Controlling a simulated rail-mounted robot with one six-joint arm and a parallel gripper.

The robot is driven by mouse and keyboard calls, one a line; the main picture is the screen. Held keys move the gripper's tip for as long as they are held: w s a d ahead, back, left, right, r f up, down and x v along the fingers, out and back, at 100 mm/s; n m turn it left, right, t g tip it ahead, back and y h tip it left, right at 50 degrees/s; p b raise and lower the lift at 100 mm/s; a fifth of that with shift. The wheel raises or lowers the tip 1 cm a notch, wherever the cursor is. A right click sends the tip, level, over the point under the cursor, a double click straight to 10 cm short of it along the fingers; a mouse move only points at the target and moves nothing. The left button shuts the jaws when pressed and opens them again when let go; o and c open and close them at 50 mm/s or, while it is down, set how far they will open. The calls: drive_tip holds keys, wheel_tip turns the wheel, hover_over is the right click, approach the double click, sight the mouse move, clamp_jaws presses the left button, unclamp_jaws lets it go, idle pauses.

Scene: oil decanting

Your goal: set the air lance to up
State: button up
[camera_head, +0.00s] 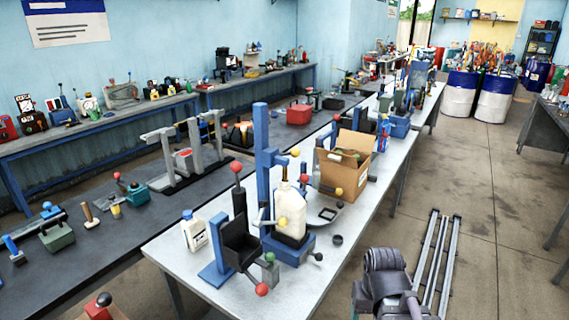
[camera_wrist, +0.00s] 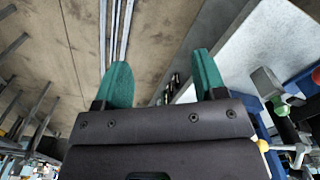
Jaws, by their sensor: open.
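I cannot tell for sure which part is the air lance. The blue stand (camera_head: 262,165) on the pale workbench rises behind a white jug (camera_head: 289,208). Around it are levers with ball knobs: a red knob (camera_head: 236,166), a yellow knob (camera_head: 284,224), a green knob (camera_head: 269,257) and another red knob (camera_head: 262,289). My gripper (camera_wrist: 162,82) shows two green fingers spread wide in the wrist view, with nothing between them. It is apart from the stand, over the floor beside the workbench. A green knob (camera_wrist: 285,109) and a yellow knob (camera_wrist: 263,146) show at the right there.
The pale workbench (camera_head: 185,268) also carries a white bottle (camera_head: 194,232), a black holder on a blue bracket (camera_head: 240,245) and a cardboard box (camera_head: 345,160). Grey rails (camera_head: 436,255) lie on the floor at right. The floor (camera_head: 480,180) beyond is clear.

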drive_tip(key=w+a+r+n+t+y+p, duration=0.1)
drive_tip(key=w+a+r+y, duration=0.2)
drive_tip(key=w, duration=0.6)
drive_tip(key=w+a+r+n+t+y, duration=0.1)
drive_tip(key=w+a+y, duration=0.25)
drive_tip(key=w, duration=0.55)
drive_tip(key=n+t+y, duration=0.6)
drive_tip(key=t+y, duration=0.1)
drive_tip(key=t, duration=0.3)
approach(299, 154)
drive_tip(key=x, duration=1.1)
drive_tip(key=shift+w+a+p, duration=0.3)
drive_tip(key=shift+p, duration=0.1)
clamp_jaws()
wheel_tip(299, 154, up, 10)
drive_tip(key=p, duration=0.9)
drive_tip(key=shift+f+p, duration=0.1)
drive_tip(key=shift+p, duration=0.25)
drive_tip(key=shift+w+f, duration=0.1)
drive_tip(key=shift+f, duration=0.05)
unclamp_jaws()
drive_tip(key=v, duration=1.1)
